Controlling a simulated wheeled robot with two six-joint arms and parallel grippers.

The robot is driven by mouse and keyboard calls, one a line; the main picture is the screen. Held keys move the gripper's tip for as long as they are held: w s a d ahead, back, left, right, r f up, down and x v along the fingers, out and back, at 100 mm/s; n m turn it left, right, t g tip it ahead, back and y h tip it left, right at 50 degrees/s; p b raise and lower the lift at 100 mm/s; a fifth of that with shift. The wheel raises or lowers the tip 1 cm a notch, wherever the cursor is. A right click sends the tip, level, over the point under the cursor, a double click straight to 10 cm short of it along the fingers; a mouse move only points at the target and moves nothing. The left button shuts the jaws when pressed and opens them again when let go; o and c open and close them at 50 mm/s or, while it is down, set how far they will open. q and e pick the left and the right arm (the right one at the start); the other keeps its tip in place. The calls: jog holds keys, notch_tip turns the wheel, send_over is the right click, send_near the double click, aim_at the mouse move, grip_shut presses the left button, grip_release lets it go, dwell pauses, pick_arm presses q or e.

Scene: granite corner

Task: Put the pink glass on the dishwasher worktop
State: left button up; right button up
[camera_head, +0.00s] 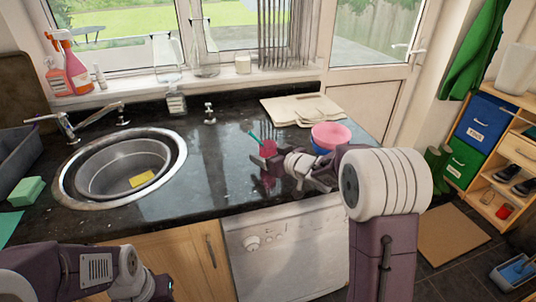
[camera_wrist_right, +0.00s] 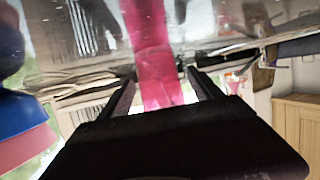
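The pink glass (camera_head: 268,149) stands on the dark, glossy worktop (camera_head: 225,160), above the white dishwasher front (camera_head: 290,250). A thin teal stick shows at its top; I cannot tell whether it is inside. My right gripper (camera_head: 284,168) reaches in low from the right, beside the glass. In the right wrist view, which looks upside down, the pink glass (camera_wrist_right: 158,85) shows between the two fingers (camera_wrist_right: 163,92), with gaps on both sides. My left arm is at the lower left; its gripper (camera_head: 158,288) is only partly seen and its fingers are unclear.
A pink bowl on a blue one (camera_head: 331,134) stands right behind my right gripper. Cream boards (camera_head: 302,108) lie at the back. The sink (camera_head: 122,170) holds a yellow sponge (camera_head: 142,179). The worktop between sink and glass is clear.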

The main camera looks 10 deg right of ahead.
jog(key=shift+r, duration=0.1)
jog(key=shift+r, duration=0.3)
jog(key=p+v, duration=0.2)
jog(key=v, duration=0.8)
jog(key=shift+s+d+r+p, duration=0.1)
jog(key=shift+s+d+p, duration=0.1)
jog(key=shift+s+p, duration=0.15)
jog(key=shift+s+d+r, duration=0.1)
jog(key=shift+s+d, duration=0.05)
jog(key=shift+s, duration=0.45)
